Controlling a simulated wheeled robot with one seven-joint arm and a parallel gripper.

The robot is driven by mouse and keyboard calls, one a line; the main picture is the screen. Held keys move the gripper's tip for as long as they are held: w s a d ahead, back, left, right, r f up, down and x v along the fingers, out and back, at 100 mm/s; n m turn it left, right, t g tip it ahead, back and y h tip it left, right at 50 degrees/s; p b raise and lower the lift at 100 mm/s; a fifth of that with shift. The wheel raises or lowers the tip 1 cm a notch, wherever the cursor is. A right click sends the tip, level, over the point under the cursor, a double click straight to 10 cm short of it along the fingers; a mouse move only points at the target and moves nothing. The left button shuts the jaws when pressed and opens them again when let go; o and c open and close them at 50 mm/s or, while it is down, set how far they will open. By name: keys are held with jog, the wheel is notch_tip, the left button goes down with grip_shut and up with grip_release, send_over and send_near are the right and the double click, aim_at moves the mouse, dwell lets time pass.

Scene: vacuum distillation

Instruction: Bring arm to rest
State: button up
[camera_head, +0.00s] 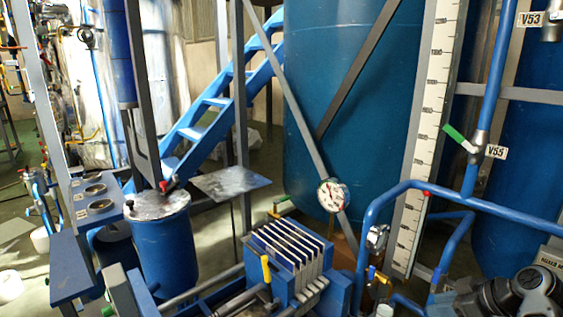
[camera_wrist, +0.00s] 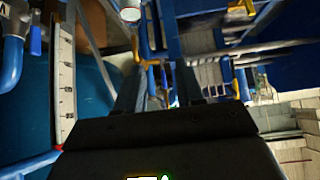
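My arm (camera_head: 505,296) shows at the bottom right corner of the head view as dark, rounded links. It is partly cut off by the picture's edge, and my gripper cannot be made out there. In the wrist view my gripper (camera_wrist: 157,76) has two dark fingers standing apart, with nothing seen between them but distant pipes and fittings. Its dark body fills the lower middle. The gripper looks open and empty.
Blue pipes (camera_head: 452,192) with a green-handled valve (camera_head: 461,138) tagged V55 stand close to my arm. A pressure gauge (camera_head: 333,195), a blue finned block (camera_head: 288,248), a large blue tank (camera_head: 345,110) and a scale board (camera_head: 424,125) stand around. Bare floor (camera_head: 215,245) shows in the middle.

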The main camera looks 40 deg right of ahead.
jog(key=s+a+f+m+h, duration=0.15)
jog(key=a+f, duration=0.25)
jog(key=a, duration=0.7)
jog(key=s+a+f+m+h, duration=0.1)
jog(key=s+a+f+h, duration=0.15)
jog(key=a, duration=0.85)
jog(key=s+a+r+n+t+y, duration=0.1)
jog(key=s+a+r+t, duration=0.2)
jog(key=s+a+r, duration=0.3)
jog(key=s+a+r+n+t+y, duration=0.1)
jog(key=s+a+r+t+y, duration=0.1)
jog(key=s+a+r, duration=0.5)
jog(key=a+r+t, duration=0.1)
jog(key=a+r, duration=0.2)
jog(key=r, duration=0.2)
jog(key=shift+s+r+y, duration=0.15)
jog(key=shift+r+y, duration=0.15)
jog(key=shift+r, duration=0.05)
